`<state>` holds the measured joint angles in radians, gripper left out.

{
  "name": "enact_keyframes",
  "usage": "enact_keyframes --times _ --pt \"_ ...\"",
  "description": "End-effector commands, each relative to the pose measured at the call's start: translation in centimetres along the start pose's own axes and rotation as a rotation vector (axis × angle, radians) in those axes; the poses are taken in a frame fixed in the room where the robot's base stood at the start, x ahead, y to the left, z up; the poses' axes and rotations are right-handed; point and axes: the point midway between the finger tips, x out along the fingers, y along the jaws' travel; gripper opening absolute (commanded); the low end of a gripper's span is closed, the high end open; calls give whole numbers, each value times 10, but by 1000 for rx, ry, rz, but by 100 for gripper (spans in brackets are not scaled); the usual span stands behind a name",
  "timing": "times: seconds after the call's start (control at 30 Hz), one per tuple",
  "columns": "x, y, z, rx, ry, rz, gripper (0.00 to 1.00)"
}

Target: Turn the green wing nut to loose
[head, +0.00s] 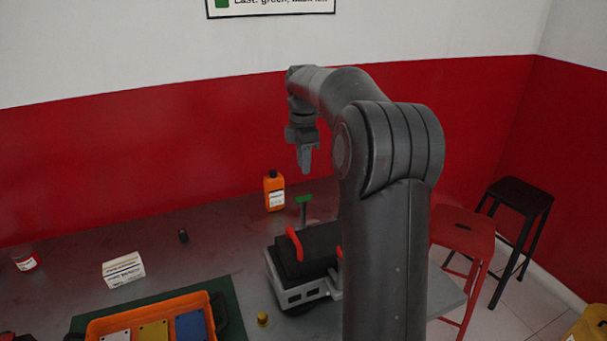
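The green wing nut (304,199) sits at the top of a thin upright post behind the dark engine block on the bench. Its exact turn angle is too small to tell. The engine trainer (309,250) has a dark block with red handles and a grey base, and my arm hides its right side. My gripper (304,170) points down above the wing nut, apart from it with a clear gap. Its fingers appear close together, but their opening does not show clearly.
An orange bottle (274,191) stands just left of the wing nut. A white box (123,270), a small dark cylinder (183,236) and an orange tray (95,329) with coloured plates are further left. A small yellow knob (262,319) lies in front. Red (463,236) and black (520,196) stools stand at right.

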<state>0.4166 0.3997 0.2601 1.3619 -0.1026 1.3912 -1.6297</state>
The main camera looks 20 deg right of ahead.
Motion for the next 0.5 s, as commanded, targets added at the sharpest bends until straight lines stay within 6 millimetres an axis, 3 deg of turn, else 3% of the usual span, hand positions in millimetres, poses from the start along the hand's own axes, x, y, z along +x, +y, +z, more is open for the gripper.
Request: enact_keyframes --times 0.5 --pt "-5 0 0 -63 2 -1 27"
